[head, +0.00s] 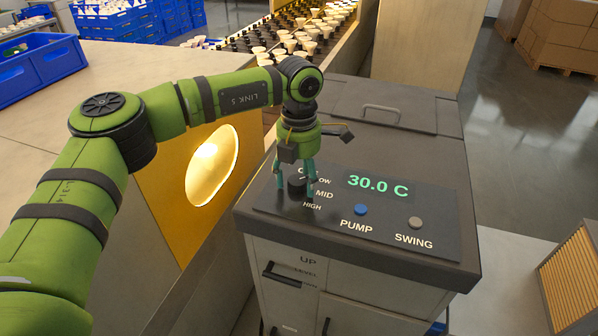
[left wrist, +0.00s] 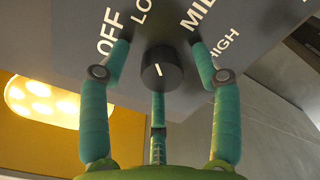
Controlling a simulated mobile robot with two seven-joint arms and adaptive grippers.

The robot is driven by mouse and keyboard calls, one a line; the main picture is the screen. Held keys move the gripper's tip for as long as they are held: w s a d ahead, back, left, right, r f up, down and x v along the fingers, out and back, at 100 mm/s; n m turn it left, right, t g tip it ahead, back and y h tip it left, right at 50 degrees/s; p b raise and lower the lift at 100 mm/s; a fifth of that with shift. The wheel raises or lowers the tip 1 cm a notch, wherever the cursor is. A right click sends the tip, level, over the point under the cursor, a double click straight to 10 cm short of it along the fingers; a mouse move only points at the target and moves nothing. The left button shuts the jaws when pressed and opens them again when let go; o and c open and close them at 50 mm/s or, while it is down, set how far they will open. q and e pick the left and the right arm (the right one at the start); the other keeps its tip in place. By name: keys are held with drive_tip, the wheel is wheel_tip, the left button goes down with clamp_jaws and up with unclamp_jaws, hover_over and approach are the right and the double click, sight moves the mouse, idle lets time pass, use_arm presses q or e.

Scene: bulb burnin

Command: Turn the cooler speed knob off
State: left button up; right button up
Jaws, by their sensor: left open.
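The cooler speed knob (head: 296,186) is a black round dial on the dark panel on top of the cooler (head: 350,262). In the left wrist view the knob (left wrist: 161,72) shows a short white mark, tilted a little left, roughly towards LOW. The labels OFF, LOW, MID and HIGH fan around it. My left gripper (head: 295,191) is open and points down over the knob. Its teal fingers (left wrist: 160,62) stand on both sides of the knob, with gaps, and another finger is below it in the picture. My right gripper is not in view.
Right of the knob are a green 30.0 C display (head: 378,185), a blue PUMP button (head: 361,210) and a grey SWING button (head: 415,222). A yellow panel with a lit round window (head: 212,167) stands to the left. A bulb rack (head: 300,35) lies behind.

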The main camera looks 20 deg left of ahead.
use_arm(q)
drive_tip(key=shift+s, duration=0.1)
drive_tip(key=c, duration=1.1)
drive_tip(key=shift+n+b, duration=1)
drive_tip(key=shift+b, duration=0.05)
drive_tip(key=shift+n+b, duration=0.95)
drive_tip(key=shift+n, duration=0.25)
drive_tip(key=n+b, duration=0.1)
drive_tip(key=n, duration=0.2)
drive_tip(key=shift+a+b, duration=0.1)
drive_tip(key=shift+b, duration=0.3)
drive_tip(key=shift+r+n+b, duration=0.2)
drive_tip(key=shift+n+b, duration=0.2)
drive_tip(key=shift+n, duration=0.4)
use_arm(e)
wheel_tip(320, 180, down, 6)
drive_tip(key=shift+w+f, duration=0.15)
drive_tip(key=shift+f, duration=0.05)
use_arm(q)
drive_tip(key=shift+c, duration=0.2)
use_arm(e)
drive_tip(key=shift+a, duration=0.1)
use_arm(q)
drive_tip(key=shift+r, duration=0.1)
